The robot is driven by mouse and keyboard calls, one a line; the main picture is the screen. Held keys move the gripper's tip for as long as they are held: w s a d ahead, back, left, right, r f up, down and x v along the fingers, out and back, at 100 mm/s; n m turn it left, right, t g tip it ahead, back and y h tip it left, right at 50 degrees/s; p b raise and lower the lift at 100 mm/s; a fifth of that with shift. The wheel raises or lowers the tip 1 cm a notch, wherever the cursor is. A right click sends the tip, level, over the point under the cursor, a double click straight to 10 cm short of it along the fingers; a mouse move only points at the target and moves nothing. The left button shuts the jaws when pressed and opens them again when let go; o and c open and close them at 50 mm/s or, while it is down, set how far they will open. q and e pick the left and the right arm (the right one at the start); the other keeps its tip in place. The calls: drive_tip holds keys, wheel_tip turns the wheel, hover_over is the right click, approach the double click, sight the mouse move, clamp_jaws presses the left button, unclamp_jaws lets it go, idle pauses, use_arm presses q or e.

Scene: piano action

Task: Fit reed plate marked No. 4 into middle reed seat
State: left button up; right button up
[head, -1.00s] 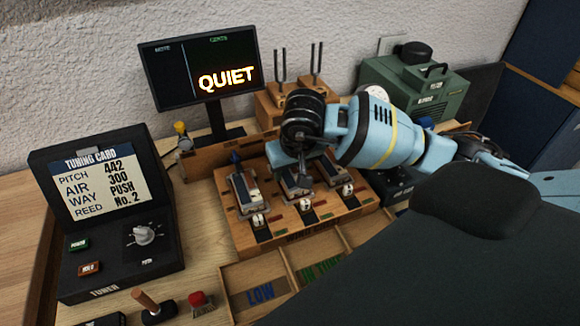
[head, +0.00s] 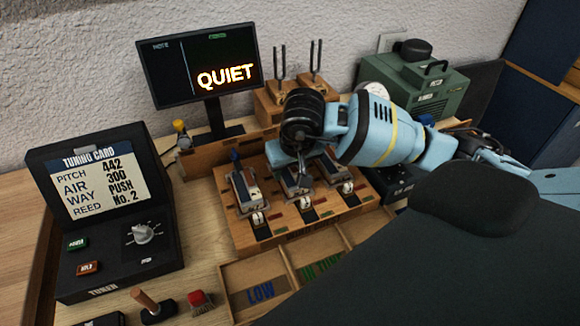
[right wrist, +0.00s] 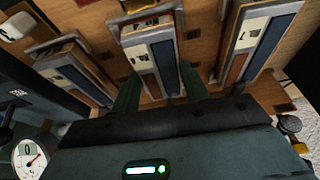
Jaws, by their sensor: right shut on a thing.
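My right gripper (head: 304,180) is over the middle of the wooden reed block (head: 290,236). In the right wrist view, its two green fingers (right wrist: 160,90) are shut on the middle reed plate (right wrist: 165,62), one on each side. This plate has a cream end with a dark mark I cannot read for sure. It lies along the middle seat; whether it is fully down I cannot tell. In the head view the plate (head: 293,185) is partly hidden by the gripper. My left gripper is not in view.
Reed plates also lie in the left seat (head: 246,192) and right seat (head: 335,175), close beside my gripper. A tuning card (head: 103,182) reads reed No. 2. The display (head: 198,65) reads QUIET. A divided tray (head: 255,292) lies in front of the block.

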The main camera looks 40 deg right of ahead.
drive_tip(key=o, duration=1.1)
drive_tip(key=shift+v, duration=3.95)
drive_tip(key=shift+s+f, duration=0.15)
